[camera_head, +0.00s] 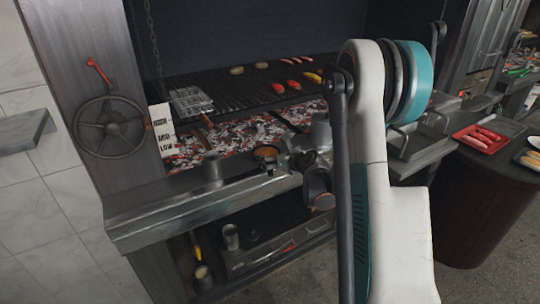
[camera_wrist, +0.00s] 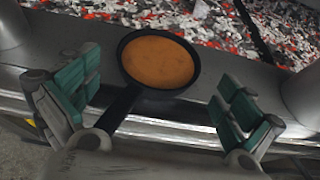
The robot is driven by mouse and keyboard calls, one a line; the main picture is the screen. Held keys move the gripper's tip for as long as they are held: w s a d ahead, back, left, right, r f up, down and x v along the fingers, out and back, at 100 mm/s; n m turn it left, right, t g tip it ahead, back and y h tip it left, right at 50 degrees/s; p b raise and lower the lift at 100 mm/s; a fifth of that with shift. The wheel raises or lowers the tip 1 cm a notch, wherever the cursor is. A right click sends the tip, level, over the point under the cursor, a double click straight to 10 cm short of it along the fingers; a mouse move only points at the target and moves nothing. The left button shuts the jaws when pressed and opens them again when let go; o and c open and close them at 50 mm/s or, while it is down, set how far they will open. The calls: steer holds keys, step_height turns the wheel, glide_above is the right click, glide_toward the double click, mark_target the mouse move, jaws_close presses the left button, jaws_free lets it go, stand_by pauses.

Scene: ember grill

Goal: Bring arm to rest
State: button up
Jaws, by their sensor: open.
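My gripper (camera_wrist: 155,105) is open in the wrist view, its two teal-padded fingers spread apart. A small black pan (camera_wrist: 127,76) with a smooth orange-brown filling (camera_wrist: 158,62) sits on the grill's front metal ledge. Its handle points back between my fingers, and neither finger pad touches it. In the head view the pan's filling (camera_head: 267,151) shows just left of my gripper (camera_head: 290,166). My white and teal arm reaches in from the lower right of that view and hides part of the ledge.
A bed of embers (camera_head: 215,140) lies behind the ledge. The grate (camera_head: 230,88) above it holds several sausages and patties. A metal cup (camera_head: 212,168) stands on the ledge to the left. A red tray (camera_head: 481,138) rests on a side table at right. A wheel (camera_head: 111,126) is mounted at left.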

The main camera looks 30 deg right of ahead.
steer(key=v, duration=0.8)
